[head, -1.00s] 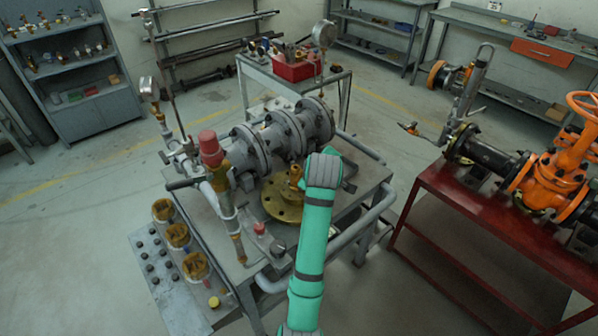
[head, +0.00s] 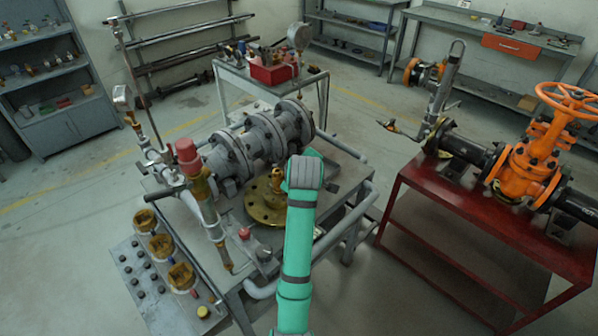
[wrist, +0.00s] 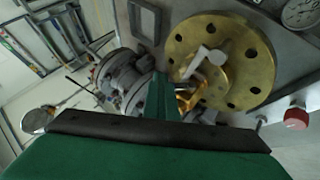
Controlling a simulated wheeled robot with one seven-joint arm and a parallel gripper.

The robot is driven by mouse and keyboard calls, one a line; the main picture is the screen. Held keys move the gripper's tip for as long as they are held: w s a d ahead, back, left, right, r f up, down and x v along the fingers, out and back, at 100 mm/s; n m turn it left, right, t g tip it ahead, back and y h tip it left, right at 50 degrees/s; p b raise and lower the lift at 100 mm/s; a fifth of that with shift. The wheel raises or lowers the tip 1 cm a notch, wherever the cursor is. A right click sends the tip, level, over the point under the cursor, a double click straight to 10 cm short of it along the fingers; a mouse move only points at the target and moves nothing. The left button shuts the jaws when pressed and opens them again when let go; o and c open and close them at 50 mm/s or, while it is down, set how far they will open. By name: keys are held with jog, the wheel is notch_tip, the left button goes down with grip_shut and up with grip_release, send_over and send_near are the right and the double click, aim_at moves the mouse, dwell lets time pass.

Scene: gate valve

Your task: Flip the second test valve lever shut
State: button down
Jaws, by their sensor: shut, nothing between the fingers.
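A round brass flange (head: 258,208) with bolt holes lies on the grey bench and carries a small brass valve (head: 277,180). In the wrist view the flange (wrist: 262,62) fills the upper right. A pale grey lever (wrist: 207,58) stands out over its middle, beside a brass-orange fitting (wrist: 192,97). I cannot tell which lever is the second one. My gripper (wrist: 178,82) is shut and empty, with its green tip close to the lever and fitting. I cannot tell whether it touches them. In the head view my arm hides the gripper.
Grey flanged pipework (head: 255,142) runs across the bench behind the flange. A red-capped upright valve (head: 187,153) stands left. A red knob shows in the wrist view (wrist: 296,117). A red table (head: 480,220) with an orange gate valve (head: 525,165) stands right, across an open floor gap.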

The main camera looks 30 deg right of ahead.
jog(key=shift+w+a, duration=0.3)
jog(key=shift+a, duration=0.2)
jog(key=shift+r, duration=1.05)
jog(key=s+a+r, duration=0.5)
jog(key=s+a, duration=0.1)
jog(key=s, duration=0.4)
jog(key=shift+s+a+r, duration=0.3)
jog(key=shift+a+r, duration=0.05)
jog(key=shift+f, duration=0.1)
